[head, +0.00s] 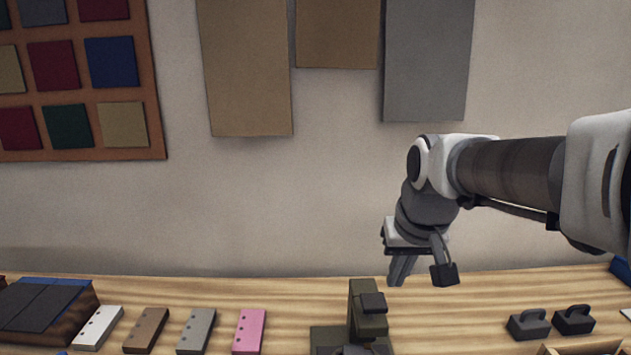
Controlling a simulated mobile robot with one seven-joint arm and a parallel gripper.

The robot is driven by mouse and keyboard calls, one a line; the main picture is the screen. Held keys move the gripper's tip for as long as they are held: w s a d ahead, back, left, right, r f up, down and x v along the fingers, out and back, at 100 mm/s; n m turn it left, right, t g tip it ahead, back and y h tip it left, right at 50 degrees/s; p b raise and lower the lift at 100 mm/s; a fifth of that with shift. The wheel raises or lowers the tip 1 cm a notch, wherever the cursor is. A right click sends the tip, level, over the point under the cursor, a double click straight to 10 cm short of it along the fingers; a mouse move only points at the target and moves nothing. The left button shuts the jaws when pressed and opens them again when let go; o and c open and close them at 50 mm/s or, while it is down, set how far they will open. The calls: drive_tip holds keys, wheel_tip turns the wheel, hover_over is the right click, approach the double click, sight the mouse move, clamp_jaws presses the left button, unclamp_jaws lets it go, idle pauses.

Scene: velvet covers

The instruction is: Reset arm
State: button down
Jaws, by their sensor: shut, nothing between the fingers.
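My gripper (422,277) hangs at the end of my arm, to the right of the picture's middle. It points down and is shut and empty. It is in front of the wall, around the height of the table's back edge, above and to the right of a dark green press-like tool (367,318). It looks apart from everything on the table (480,298).
Four-holed-looking small blocks in white (98,328), brown (147,330), grey (196,330) and pink (249,331) lie at left, beside a box with dark covers (45,305). Two dark handled weights (528,323) (574,319) sit at right. Swatches (54,65) hang on the wall.

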drive_tip(key=s+f+t, duration=0.1)
drive_tip(key=s+f, duration=0.1)
drive_tip(key=s, duration=1.3)
drive_tip(key=shift+s+f, duration=0.15)
drive_tip(key=shift+s, duration=0.15)
